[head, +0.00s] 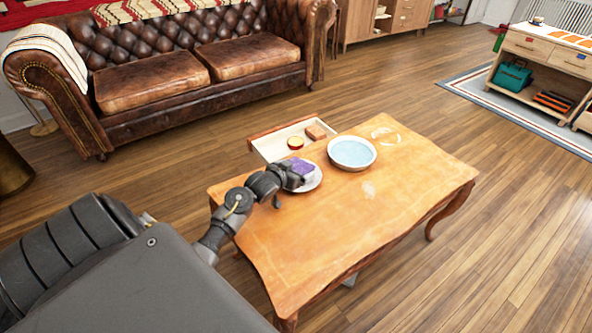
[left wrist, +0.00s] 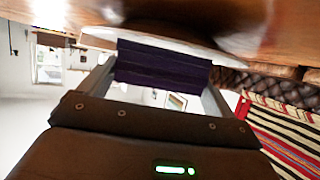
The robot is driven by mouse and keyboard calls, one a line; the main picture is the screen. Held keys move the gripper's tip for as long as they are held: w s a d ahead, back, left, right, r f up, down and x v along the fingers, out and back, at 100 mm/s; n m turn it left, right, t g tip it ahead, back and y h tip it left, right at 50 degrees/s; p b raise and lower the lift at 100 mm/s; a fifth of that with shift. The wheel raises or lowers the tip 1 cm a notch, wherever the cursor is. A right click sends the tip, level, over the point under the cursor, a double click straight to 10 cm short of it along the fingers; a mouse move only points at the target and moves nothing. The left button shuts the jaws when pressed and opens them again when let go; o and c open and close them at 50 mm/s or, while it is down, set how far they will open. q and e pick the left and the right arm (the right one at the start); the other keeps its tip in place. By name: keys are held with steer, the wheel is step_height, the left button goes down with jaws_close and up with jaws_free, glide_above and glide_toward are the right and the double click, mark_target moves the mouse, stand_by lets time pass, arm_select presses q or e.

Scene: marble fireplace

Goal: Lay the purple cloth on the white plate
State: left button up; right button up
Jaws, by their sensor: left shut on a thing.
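The purple cloth (head: 301,167) is at the tip of my left gripper (head: 292,176), over the white plate (head: 314,181) near the table's left edge. In the left wrist view the folded purple cloth (left wrist: 162,65) spans between the two fingers of my left gripper (left wrist: 160,85), which is shut on it. The white plate (left wrist: 235,58) shows close beside the cloth there. I cannot tell whether the cloth touches the plate. My right gripper is not in view.
The wooden table (head: 370,215) has an open drawer (head: 266,148) at its far left side, holding a red round item (head: 295,143) and a brown block (head: 316,132). A bowl of light blue content (head: 352,153) stands right of the plate. The table's right and front parts are mostly clear.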

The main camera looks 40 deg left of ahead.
arm_select(q)
steer(key=shift+f, duration=0.25)
steer(key=shift+s+f, duration=0.1)
steer(key=shift+f, duration=0.2)
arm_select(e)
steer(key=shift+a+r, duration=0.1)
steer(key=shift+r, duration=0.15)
